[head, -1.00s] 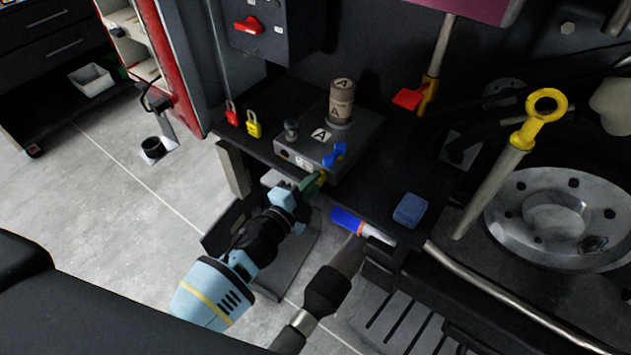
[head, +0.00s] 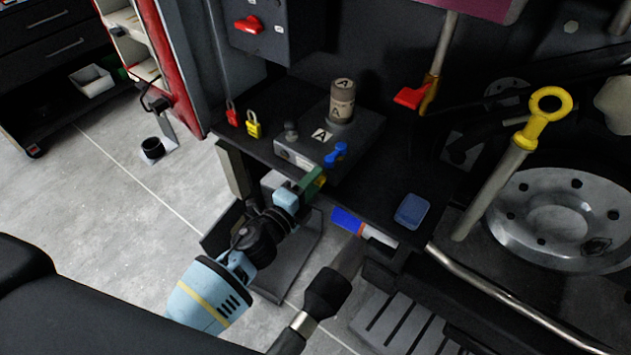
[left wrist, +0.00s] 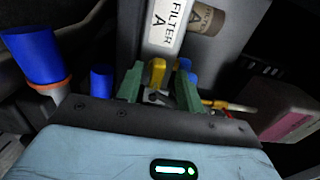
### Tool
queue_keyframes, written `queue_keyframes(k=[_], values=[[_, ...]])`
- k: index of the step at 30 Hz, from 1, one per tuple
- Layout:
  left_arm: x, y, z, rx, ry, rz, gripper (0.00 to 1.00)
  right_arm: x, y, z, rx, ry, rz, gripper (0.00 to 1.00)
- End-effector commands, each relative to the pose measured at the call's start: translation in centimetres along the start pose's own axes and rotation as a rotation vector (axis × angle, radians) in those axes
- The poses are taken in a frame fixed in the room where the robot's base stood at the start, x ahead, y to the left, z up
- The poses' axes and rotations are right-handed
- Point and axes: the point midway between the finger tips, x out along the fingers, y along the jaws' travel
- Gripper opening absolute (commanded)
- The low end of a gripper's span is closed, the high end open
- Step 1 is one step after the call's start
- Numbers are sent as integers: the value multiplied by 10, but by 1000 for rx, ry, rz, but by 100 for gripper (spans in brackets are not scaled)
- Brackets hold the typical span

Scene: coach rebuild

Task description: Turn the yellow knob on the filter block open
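The yellow knob (head: 322,181) shows only as a sliver low on the front, mostly hidden by a green finger. My left gripper (head: 312,183), light blue with green fingertips, is at the block's front edge. In the left wrist view the yellow knob (left wrist: 156,74) stands between the two open fingertips (left wrist: 160,92), with gaps beside it. I cannot tell whether a finger touches it. My right gripper is not in view.
Red (head: 232,113) and yellow (head: 253,125) padlocks stand left of the block. A blue-and-white cylinder with an orange ring (head: 363,229) lies at the shelf's front edge. A blue box (head: 411,211) lies to the right. A black-gripped bar (head: 328,292) rises in front.

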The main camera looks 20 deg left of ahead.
Motion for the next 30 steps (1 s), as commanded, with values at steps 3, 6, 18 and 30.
queue_keyframes(k=[3,6,18,30], values=[[-2,6,0,-3,-1,12,44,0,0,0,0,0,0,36],[-5,8,0,-4,-2,15,44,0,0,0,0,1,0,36],[-39,7,0,-4,-2,15,44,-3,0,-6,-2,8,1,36],[-72,4,0,-4,-1,9,44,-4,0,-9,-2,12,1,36]])
